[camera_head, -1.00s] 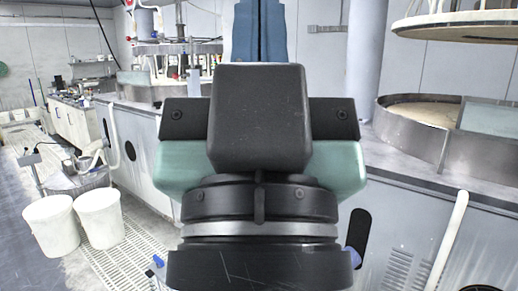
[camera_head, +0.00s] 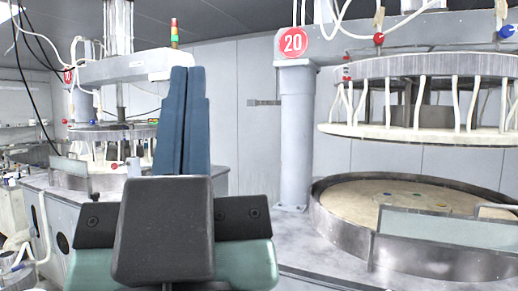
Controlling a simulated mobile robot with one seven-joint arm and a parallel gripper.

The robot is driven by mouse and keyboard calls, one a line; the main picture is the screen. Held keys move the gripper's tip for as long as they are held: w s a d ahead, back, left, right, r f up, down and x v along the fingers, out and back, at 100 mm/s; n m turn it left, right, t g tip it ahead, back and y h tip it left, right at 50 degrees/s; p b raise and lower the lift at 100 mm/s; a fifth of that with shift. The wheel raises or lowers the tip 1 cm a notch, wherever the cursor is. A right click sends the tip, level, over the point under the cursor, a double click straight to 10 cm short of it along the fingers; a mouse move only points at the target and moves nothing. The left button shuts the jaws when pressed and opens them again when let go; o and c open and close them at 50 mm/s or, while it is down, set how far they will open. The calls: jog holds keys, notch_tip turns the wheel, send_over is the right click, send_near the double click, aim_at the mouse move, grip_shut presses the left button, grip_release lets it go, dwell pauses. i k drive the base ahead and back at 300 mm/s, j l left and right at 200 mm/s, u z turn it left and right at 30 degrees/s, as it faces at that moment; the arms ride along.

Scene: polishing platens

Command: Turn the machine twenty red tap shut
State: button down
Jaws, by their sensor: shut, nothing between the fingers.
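Machine twenty stands at the right, marked by a round red "20" sign (camera_head: 293,42) on its grey column (camera_head: 296,135). A red tap knob (camera_head: 379,39) hangs at its upper arm, below a tan fitting. I cannot tell how far it is turned. My gripper (camera_head: 184,70) is at the left of centre, seen from behind, with its blue fingers pointing up and together. It is shut and empty, and appears well left of the red tap in the picture.
A blue tap knob (camera_head: 507,32) sits further right on the same machine. Below are a raised upper platen (camera_head: 425,132) and a round tub (camera_head: 340,225) with a clear guard. Another machine (camera_head: 120,70) with a red sign stands behind at left.

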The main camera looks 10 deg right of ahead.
aim_at(378, 38)
jog(key=z, duration=1.3)
